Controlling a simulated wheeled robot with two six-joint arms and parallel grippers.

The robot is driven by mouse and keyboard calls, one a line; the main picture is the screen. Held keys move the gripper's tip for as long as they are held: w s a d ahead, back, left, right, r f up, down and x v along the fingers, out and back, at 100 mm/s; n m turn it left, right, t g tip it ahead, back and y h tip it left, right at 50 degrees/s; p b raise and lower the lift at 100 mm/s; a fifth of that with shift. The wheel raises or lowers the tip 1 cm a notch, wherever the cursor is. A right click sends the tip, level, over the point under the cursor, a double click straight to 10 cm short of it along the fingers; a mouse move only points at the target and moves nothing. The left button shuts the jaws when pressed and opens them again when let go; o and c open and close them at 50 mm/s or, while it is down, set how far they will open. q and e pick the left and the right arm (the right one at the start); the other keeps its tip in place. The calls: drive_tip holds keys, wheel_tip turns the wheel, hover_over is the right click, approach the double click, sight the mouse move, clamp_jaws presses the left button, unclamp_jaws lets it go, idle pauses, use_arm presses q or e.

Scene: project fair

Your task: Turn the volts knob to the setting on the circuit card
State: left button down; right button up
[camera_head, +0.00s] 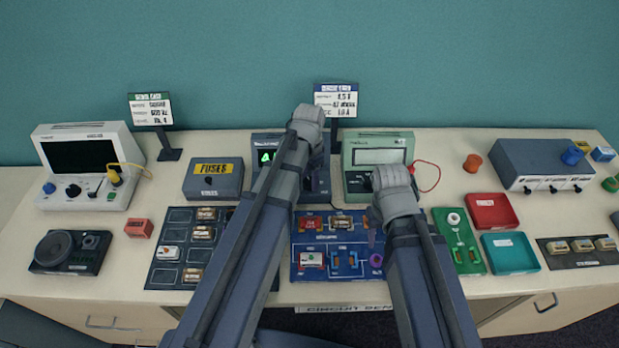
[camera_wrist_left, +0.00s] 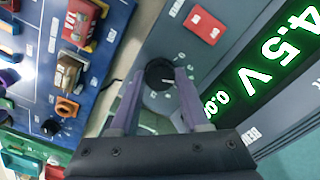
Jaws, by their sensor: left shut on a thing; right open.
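The dark grey power supply (camera_head: 262,138) stands at the back middle, mostly hidden by my left arm. Its green display (camera_wrist_left: 265,80) reads 4.5 V in the left wrist view. The black volts knob (camera_wrist_left: 159,72) is on its panel, between the purple fingers of my left gripper (camera_wrist_left: 158,98), which is shut on it. In the head view, my left gripper (camera_head: 317,172) is mostly hidden behind its wrist. The circuit card (camera_head: 336,99) stands behind; its top line looks like 1.5 V, but the print is small. My right gripper (camera_head: 374,228) is open above the blue circuit board (camera_head: 325,278).
A red switch (camera_wrist_left: 205,25) is beside the knob. A pale green meter (camera_head: 378,152) with a red lead stands right of the supply. A FUSES box (camera_head: 213,178) is left. Red (camera_head: 491,211) and teal (camera_head: 510,253) trays lie right. A cream scope unit (camera_head: 88,165) stands far left.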

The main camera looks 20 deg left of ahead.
sight(309, 181)
use_arm(q)
drive_tip(key=shift+m, duration=0.7)
drive_tip(key=shift+c, duration=1.9)
unclamp_jaws()
use_arm(e)
drive_tip(key=shift+r, duration=0.1)
use_arm(q)
wheel_tip(309, 181, up, 8)
drive_tip(key=p, duration=0.8)
use_arm(e)
wheel_tip(309, 181, up, 8)
use_arm(q)
drive_tip(key=shift+f, duration=0.1)
use_arm(e)
drive_tip(key=shift+f, duration=0.2)
